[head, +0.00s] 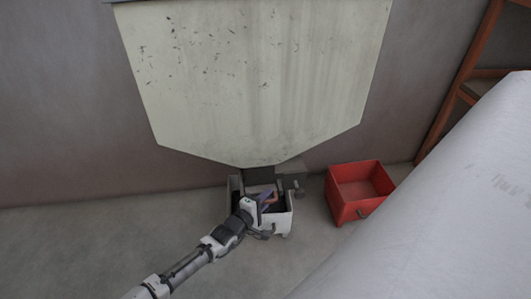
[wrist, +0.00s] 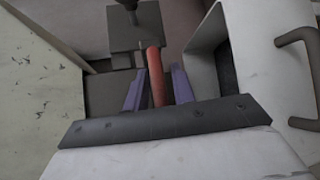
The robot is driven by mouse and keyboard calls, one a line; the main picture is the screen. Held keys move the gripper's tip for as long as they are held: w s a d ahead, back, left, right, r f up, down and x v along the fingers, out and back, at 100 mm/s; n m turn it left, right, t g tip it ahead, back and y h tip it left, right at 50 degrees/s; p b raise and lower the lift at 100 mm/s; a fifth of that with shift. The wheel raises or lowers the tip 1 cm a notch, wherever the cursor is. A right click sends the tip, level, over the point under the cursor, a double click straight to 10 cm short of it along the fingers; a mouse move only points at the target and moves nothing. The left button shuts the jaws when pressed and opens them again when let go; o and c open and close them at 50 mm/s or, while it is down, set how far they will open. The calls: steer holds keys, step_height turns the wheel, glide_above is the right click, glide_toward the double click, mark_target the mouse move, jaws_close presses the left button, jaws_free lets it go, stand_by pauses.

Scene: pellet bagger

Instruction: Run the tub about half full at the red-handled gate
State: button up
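The red handle (wrist: 156,78) of the gate shows in the wrist view between the two purple fingers of my gripper (wrist: 158,88). The fingers stand on either side of it, with a gap at least on the right, so my gripper looks open around it. In the head view my gripper (head: 266,196) is at the grey gate outlet (head: 262,174) under the hopper. A white tub (head: 275,222) stands on the floor below the outlet and also shows in the wrist view (wrist: 262,68). Its inside is dark and mostly hidden, so I cannot tell its fill level.
The cream hopper (head: 255,80) hangs above the outlet and fills the left of the wrist view. A red tub (head: 348,205), looking empty, stands to the right. A large pale surface (head: 440,210) fills the lower right. The floor on the left is clear.

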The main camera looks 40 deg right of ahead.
jaws_close()
steer(key=s+a, duration=0.1)
steer(key=s+a+p, duration=0.1)
steer(key=s, duration=0.1)
steer(key=shift+f, duration=0.15)
steer(key=shift+o, duration=1)
jaws_free()
steer(key=shift+o, duration=0.3)
